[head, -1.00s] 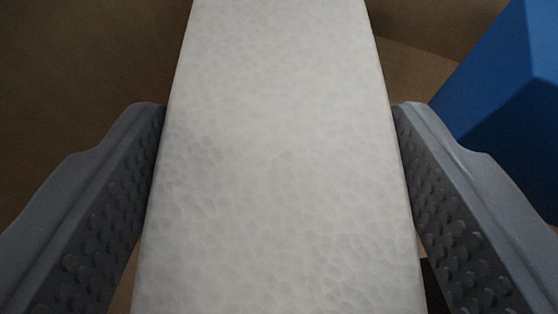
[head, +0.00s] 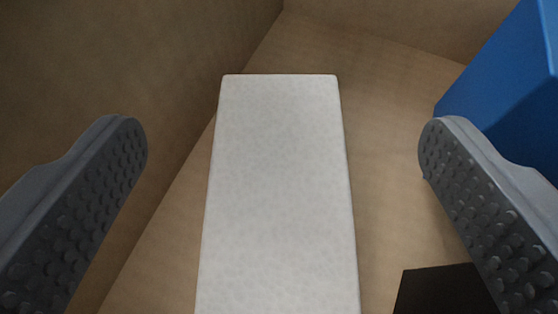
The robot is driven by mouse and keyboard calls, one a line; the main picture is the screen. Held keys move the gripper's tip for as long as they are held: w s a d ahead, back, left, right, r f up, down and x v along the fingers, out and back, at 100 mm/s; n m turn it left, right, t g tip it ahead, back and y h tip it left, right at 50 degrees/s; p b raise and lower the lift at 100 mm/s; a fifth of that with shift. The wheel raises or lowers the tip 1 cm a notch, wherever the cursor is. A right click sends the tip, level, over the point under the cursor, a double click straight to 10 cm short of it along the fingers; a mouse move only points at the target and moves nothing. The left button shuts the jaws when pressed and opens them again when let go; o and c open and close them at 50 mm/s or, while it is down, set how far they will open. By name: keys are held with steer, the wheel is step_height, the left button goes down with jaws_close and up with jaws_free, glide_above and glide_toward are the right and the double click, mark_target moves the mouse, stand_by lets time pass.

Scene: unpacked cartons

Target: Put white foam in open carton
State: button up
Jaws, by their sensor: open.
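The white foam (head: 280,190) is a long pale block with a speckled surface. It is inside the open carton (head: 350,50), whose brown cardboard walls rise at the left and the back. My gripper (head: 283,145) is open, with one grey studded finger on each side of the foam. Clear gaps separate both fingers from it, and the foam looks farther off than the fingertips. The near end of the foam is cut off by the bottom of the picture.
A blue box-like object (head: 505,90) stands at the right, close to my right finger. A dark flat patch or object (head: 440,290) shows at the lower right, partly behind that finger. Bare cardboard shows between the foam and the blue object.

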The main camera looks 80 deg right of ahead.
steer(key=p+v, duration=0.2)
steer(key=v, duration=0.5)
steer(key=shift+a+r, duration=0.2)
steer(key=shift+r, duration=0.35)
